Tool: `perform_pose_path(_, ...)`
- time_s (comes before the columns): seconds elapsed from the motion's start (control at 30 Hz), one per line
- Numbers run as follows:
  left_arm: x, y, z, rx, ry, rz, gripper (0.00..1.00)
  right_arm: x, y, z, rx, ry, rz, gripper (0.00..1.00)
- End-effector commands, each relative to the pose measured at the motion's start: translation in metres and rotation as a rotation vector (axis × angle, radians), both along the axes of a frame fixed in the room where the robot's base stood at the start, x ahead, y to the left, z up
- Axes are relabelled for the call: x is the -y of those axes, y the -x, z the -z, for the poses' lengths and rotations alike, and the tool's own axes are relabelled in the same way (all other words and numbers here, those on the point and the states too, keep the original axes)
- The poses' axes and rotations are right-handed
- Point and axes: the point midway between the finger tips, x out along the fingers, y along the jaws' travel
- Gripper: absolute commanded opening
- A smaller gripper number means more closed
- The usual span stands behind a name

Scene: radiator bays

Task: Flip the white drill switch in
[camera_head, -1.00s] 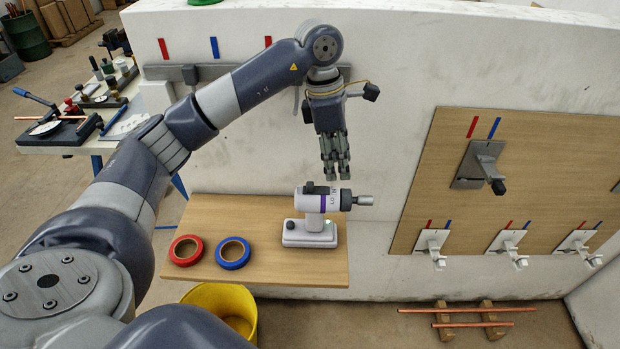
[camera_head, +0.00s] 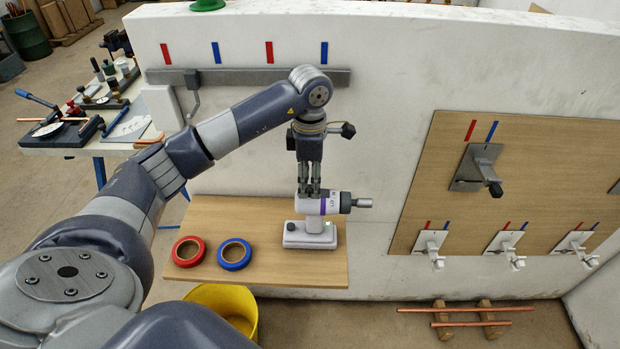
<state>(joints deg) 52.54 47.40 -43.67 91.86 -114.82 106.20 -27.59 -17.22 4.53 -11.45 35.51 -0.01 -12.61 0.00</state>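The white drill (camera_head: 312,226) with a purple band stands upright on its base on the wooden shelf (camera_head: 200,273), its grey chuck pointing right. My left gripper (camera_head: 309,193) points straight down at the top rear of the drill body, its fingertips at or just touching it. The fingers look close together, but I cannot tell whether they are shut or on what. The drill's switch is not clearly visible; the fingers cover the top of the body. My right gripper is not in view.
A red tape roll (camera_head: 188,251) and a blue tape roll (camera_head: 234,254) lie left of the drill. A yellow bucket (camera_head: 222,297) stands below the shelf. The white wall (camera_head: 400,80) rises behind, with a wooden board (camera_head: 560,170) of brackets at right.

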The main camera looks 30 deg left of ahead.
Motion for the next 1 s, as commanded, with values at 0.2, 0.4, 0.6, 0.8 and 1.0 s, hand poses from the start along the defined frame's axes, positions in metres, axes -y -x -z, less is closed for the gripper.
perform_pose_path(0.2, 0.000, 0.000, 0.010, 0.001, 0.001, 0.000, 0.40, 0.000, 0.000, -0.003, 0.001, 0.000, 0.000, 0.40)
perform_pose_path(0.4, 0.000, 0.000, 0.011, 0.001, 0.001, 0.000, 0.40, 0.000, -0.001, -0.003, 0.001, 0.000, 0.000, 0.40)
perform_pose_path(0.6, 0.000, 0.000, 0.011, 0.001, 0.001, 0.000, 0.00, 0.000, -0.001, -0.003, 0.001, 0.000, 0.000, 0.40)
perform_pose_path(0.8, 0.002, -0.001, 0.011, 0.001, 0.001, 0.001, 0.00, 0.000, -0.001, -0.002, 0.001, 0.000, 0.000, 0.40)
perform_pose_path(1.0, 0.020, -0.012, 0.012, 0.002, 0.003, 0.002, 0.00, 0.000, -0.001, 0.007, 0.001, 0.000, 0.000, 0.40)
